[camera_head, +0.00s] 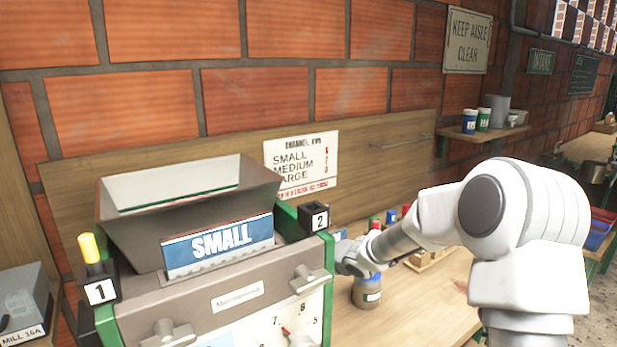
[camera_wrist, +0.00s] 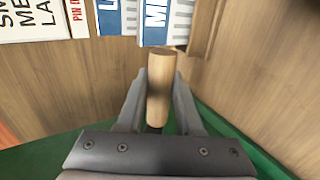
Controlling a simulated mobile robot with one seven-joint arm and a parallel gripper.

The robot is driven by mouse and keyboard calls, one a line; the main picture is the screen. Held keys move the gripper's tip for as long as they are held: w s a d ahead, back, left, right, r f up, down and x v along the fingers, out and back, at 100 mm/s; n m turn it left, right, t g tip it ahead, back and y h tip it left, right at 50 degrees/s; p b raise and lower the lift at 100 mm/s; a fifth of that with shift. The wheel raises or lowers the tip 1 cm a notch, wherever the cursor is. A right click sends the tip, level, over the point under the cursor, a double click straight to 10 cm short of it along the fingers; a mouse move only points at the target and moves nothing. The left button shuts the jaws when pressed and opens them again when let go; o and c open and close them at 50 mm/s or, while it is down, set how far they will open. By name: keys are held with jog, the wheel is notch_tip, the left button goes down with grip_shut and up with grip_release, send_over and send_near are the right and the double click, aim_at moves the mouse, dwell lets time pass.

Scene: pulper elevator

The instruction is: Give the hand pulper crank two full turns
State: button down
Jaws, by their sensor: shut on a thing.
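The hand pulper (camera_head: 240,297) stands at the lower left in the head view, with a tapered hopper (camera_head: 190,200) on top and a blue SMALL plate (camera_head: 218,246) on its front. My gripper (camera_head: 348,258) is at the pulper's right side, partly hidden behind its green edge. In the wrist view, my gripper (camera_wrist: 160,98) has a finger on each side of the crank's wooden handle (camera_wrist: 160,70) and is shut on it. The handle's top end sticks out beyond the fingers. The crank arm is hidden in both views.
A yellow-topped peg sits in holder 1 (camera_head: 100,290); holder 2 (camera_head: 314,218) is near my wrist. Blue and white plates (camera_wrist: 155,20) and a wall sign (camera_head: 300,164) are behind.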

jog(key=shift+w+a+r, duration=0.25)
jog(key=shift+a+r, duration=0.15)
jog(key=shift+r, duration=0.15)
jog(key=shift+w+a+r, duration=0.25)
jog(key=shift+a+r, duration=0.1)
jog(key=shift+r, duration=0.15)
notch_tip(320, 180, up, 7)
jog(key=a+p, duration=0.1)
jog(key=p, duration=0.5)
jog(key=shift+w, duration=0.1)
